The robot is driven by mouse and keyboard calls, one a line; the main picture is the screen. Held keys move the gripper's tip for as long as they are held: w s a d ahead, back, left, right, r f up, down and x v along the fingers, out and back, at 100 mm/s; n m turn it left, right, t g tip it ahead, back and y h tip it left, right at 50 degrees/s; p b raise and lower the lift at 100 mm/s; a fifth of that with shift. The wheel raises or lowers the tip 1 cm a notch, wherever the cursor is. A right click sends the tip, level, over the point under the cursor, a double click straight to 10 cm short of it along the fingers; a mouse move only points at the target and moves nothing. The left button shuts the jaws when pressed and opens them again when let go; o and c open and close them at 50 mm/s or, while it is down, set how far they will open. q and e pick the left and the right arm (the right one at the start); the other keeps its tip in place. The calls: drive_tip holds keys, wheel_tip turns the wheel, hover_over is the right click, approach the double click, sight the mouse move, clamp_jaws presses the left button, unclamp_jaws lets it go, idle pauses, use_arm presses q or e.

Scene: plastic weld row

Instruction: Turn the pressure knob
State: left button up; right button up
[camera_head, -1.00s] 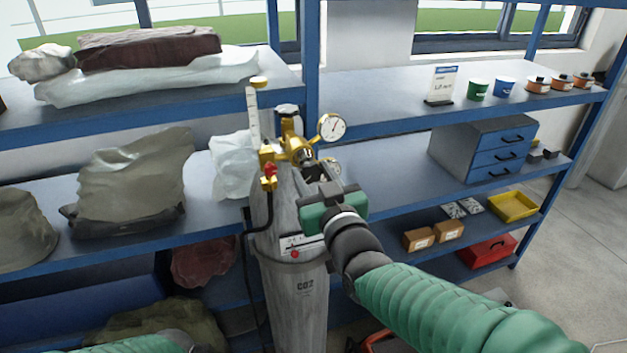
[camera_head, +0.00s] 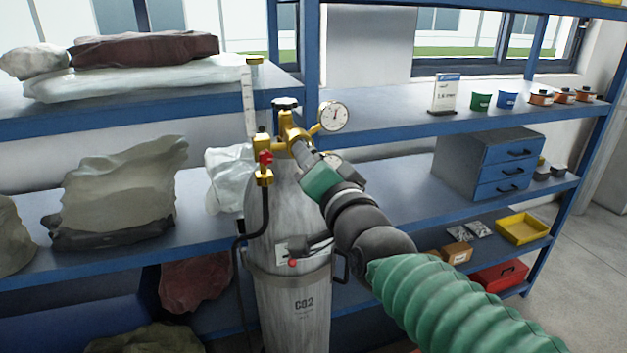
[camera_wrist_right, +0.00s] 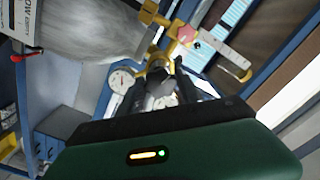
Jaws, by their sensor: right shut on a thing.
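A grey CO2 cylinder (camera_head: 292,300) stands upright in front of the shelves, with a brass regulator (camera_head: 291,128) on top. The regulator carries a round gauge (camera_head: 334,116), and a second gauge (camera_head: 332,158) is partly hidden by my right gripper. My right gripper (camera_head: 302,156) reaches the regulator from the front right. In the right wrist view its dark fingers (camera_wrist_right: 167,84) are shut on the dark pressure knob (camera_wrist_right: 158,88), which is mostly hidden in the head view. My left gripper is not in view.
A red-handled valve (camera_head: 264,160) and a flow tube (camera_head: 248,100) sit left of the regulator, with a black hose (camera_head: 238,250) below. Blue shelves behind hold wrapped bundles at left and a drawer cabinet (camera_head: 490,165) at right. Open floor lies at far right.

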drive_tip(key=m+b, duration=0.5)
drive_tip(key=m, duration=1.3)
drive_tip(key=shift+r, duration=0.1)
idle(0.5)
drive_tip(key=o, duration=1.1)
drive_tip(key=shift+o, duration=1.2)
drive_tip(key=shift+w, duration=0.2)
drive_tip(key=shift+w+a, duration=0.15)
